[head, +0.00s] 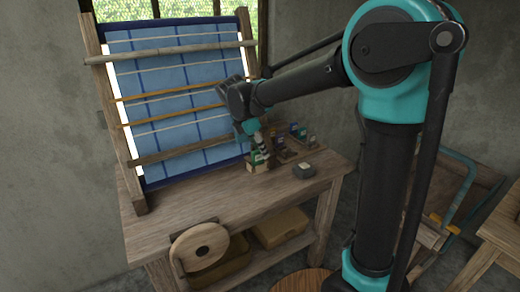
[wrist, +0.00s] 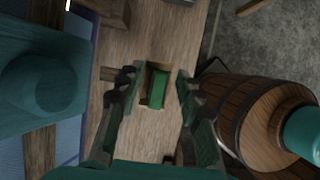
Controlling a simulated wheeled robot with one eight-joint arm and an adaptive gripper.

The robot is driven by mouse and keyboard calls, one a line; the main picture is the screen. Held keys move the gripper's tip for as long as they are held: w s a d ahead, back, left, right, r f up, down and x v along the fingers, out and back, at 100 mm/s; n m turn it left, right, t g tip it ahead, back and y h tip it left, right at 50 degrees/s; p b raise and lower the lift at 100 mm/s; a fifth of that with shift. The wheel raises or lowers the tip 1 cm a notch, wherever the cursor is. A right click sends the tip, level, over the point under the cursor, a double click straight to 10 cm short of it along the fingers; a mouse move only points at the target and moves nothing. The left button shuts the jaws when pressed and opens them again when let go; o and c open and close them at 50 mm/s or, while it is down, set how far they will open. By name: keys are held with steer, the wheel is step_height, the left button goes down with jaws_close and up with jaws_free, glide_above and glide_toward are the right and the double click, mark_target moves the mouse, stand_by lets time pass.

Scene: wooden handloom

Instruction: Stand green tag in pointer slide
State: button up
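The green tag (wrist: 154,87) shows in the wrist view as a small green block, between my gripper's fingers. It sits in or over a brown-edged opening in a pale wooden piece; I cannot tell how deep. My gripper (wrist: 157,82) is open, with one finger on each side and a visible gap to the tag on both sides. In the head view my gripper (head: 259,146) points down over a small wooden block (head: 256,167) on the bench top, with green beside its fingers. I cannot tell for sure which piece is the pointer slide.
The loom frame with blue cloth (head: 180,85) stands behind the bench (head: 195,203). Several small dark holders (head: 298,131) stand close to the right of my gripper. A grey block (head: 303,171) lies nearer the front. The front left of the bench top is clear.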

steer(key=v, duration=1.2)
steer(key=shift+d, duration=0.1)
steer(key=s+d+f+m+y, duration=0.1)
steer(key=s+d+f+m, duration=0.1)
steer(key=d+f+m, duration=0.75)
steer(key=s+d+f+m+t+y, duration=0.1)
steer(key=s+d+f+m+y, duration=0.1)
steer(key=s+d+f+m, duration=1.3)
steer(key=shift+d+f+t+y, duration=0.35)
steer(key=shift+d+f, duration=0.3)
steer(key=shift+d, duration=0.45)
